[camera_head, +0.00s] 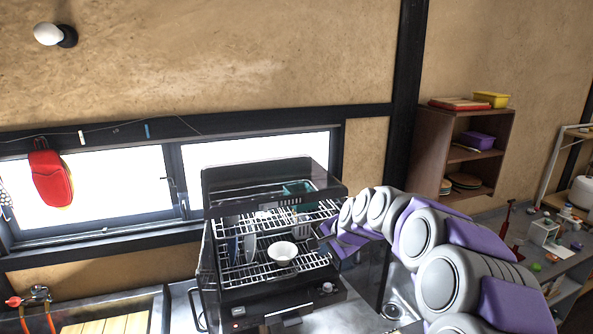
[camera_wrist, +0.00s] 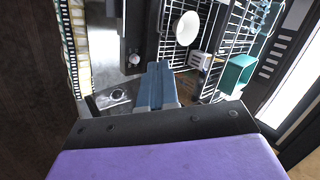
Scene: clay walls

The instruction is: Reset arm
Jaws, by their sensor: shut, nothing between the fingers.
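My arm, grey with purple covers, reaches from the lower right toward an open dish rack appliance (camera_head: 220,292) in the head view. My gripper (camera_wrist: 160,75) shows in the wrist view as two blue-grey fingers pressed together, with nothing between them. It is beside the racks; in the head view its fingertips are hard to make out by the right side of the appliance. A white bowl (camera_head: 283,253) sits on the lower wire rack, and it also shows in the wrist view (camera_wrist: 187,28), beyond the fingertips.
A teal container (camera_head: 298,188) is in the appliance's upper part. Plates (camera_head: 250,247) stand in the lower rack. A wooden shelf (camera_head: 432,150) hangs at right above a cluttered counter (camera_head: 575,255). A sink with a wooden board (camera_head: 110,324) is at lower left.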

